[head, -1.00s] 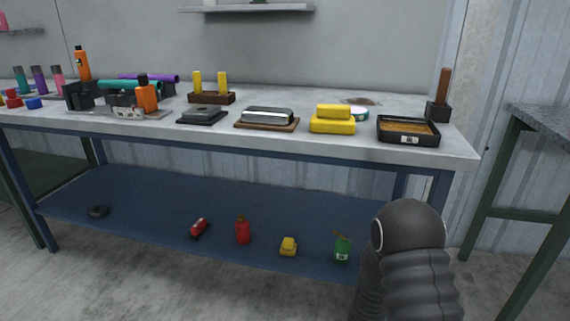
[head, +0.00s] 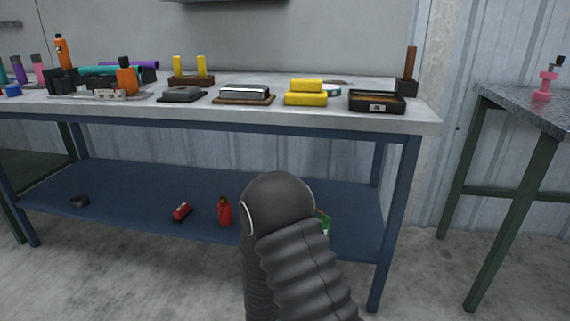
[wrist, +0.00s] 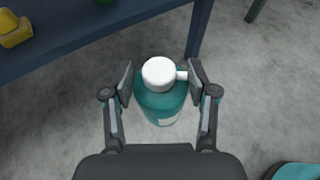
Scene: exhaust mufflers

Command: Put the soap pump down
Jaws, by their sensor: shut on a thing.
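The soap pump (wrist: 161,98) is a teal bottle with a white head and a short spout pointing right in the wrist view. My gripper (wrist: 161,80) is shut on it, with one finger at each side near the white head. Grey concrete floor shows behind the bottle; its base is hidden below the head, and I cannot tell its height. In the head view my dark arm is in front of the bench, and neither the gripper nor the soap pump shows.
A workbench (head: 425,121) carries trays, yellow blocks and bottles, with a blue lower shelf (head: 130,190) holding small items. A second table (head: 535,108) at right holds a pink item (head: 546,86). A teal thing (wrist: 298,172) is cut off at the wrist view's lower right.

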